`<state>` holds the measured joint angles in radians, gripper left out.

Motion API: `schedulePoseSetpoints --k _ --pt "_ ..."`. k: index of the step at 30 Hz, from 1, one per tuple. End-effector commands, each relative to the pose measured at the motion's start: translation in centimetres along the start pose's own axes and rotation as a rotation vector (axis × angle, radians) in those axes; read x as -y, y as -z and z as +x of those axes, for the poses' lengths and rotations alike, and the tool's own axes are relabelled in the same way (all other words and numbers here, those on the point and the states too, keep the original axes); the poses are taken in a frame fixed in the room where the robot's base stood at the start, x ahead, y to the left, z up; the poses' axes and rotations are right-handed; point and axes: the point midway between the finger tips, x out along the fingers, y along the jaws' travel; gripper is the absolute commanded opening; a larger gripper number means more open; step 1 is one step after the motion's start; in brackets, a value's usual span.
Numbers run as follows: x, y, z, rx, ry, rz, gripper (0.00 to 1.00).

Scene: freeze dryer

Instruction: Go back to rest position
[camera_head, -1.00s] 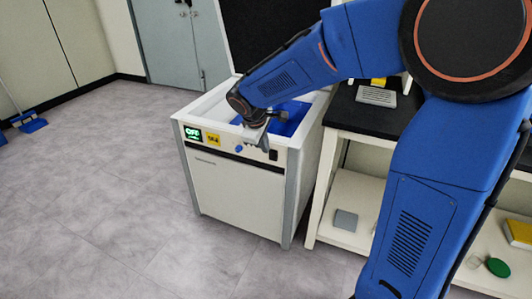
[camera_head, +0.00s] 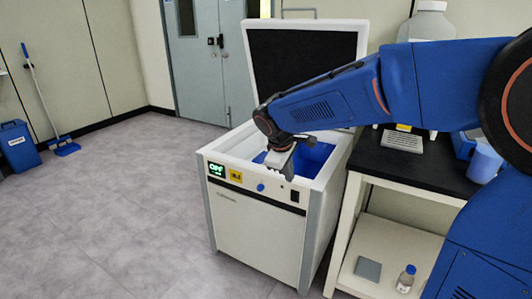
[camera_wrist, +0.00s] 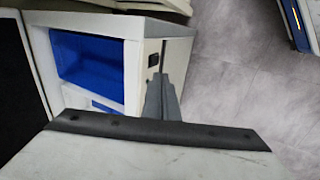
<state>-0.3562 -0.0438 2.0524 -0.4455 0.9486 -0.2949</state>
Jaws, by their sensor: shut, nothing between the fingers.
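My gripper (camera_head: 278,163) hangs at the end of my blue arm, over the front rim of the white freeze dryer (camera_head: 255,232). It is shut and holds nothing. The dryer's lid (camera_head: 306,50) stands open, with its dark inner face showing, and the blue chamber (camera_head: 314,157) is partly hidden behind my gripper. The front panel has a green display (camera_head: 216,170) reading OFF, a yellow label and a blue knob (camera_head: 261,187). In the wrist view, the grey gripper fingers (camera_wrist: 162,98) lie beside the dryer, whose blue chamber (camera_wrist: 88,62) shows at upper left.
A black-topped bench (camera_head: 408,168) stands right of the dryer, holding a grey device (camera_head: 403,140) and a blue cup (camera_head: 484,164). A small bottle (camera_head: 406,279) is on its lower shelf. A blue bin (camera_head: 18,146) stands far left.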

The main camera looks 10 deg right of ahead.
Motion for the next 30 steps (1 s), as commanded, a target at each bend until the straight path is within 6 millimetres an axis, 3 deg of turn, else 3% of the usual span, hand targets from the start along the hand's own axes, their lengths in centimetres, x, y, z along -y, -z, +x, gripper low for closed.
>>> schedulePoseSetpoints --k 5,14,21,30 --pt "0.6 -4.7 -1.8 -0.019 0.023 0.117 0.00" --pt "3.7 -13.5 -4.4 -0.060 0.078 0.365 0.00" --pt "7.4 -19.5 -5.7 -0.098 0.120 0.559 0.00" --pt "12.9 -25.3 -6.3 -0.151 0.171 0.790 0.00"
